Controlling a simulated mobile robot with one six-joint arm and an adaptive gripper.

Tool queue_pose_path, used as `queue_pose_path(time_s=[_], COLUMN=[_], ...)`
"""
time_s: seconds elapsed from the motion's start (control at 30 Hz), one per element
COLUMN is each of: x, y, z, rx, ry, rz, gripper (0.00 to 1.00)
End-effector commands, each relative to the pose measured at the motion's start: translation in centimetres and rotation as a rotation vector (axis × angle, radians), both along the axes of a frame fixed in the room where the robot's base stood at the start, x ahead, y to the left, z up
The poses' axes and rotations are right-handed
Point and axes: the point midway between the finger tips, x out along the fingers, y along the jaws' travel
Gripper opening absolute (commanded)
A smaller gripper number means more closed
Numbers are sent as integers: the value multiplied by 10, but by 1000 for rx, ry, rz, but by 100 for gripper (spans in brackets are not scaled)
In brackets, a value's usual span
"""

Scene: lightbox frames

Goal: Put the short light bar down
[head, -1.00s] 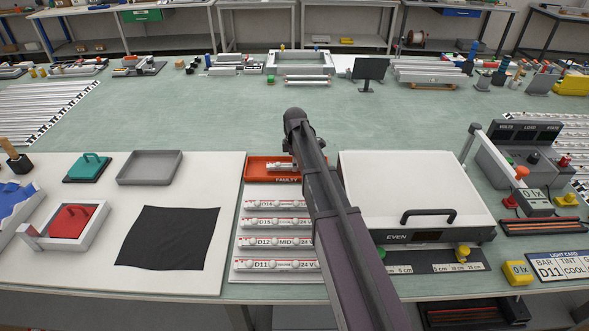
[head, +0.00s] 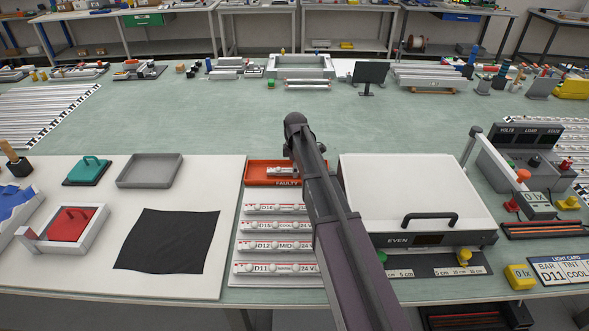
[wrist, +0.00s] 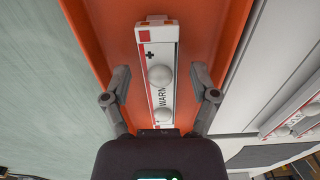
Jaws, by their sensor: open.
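The short light bar (wrist: 162,78) is white with a red stripe, a plus mark, the word "WARM" and round white domes. It lies in the orange tray marked FAULTY (head: 258,172); the tray's orange wall also shows in the wrist view (wrist: 222,45). In the head view, part of the bar (head: 283,171) shows beside my arm. My gripper (wrist: 161,90) is open, with one finger on each side of the bar and a visible gap at both. The bar's near end is hidden by the gripper body, and my arm hides the tray's right part.
Several longer light bars (head: 277,226) lie in rows in front of the tray. A white lightbox with a black handle (head: 415,190) stands close on the right. A black cloth (head: 168,240) lies on the white board at left.

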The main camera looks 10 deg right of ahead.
Motion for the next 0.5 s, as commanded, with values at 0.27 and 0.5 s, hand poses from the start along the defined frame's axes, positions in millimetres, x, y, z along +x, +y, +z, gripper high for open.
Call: queue_pose_path(time_s=[0.27, 0.5], x=[0, 0], y=[0, 0], z=[4, 17], rx=[0, 0], ry=[0, 0], rz=[0, -1], gripper=[76, 76])
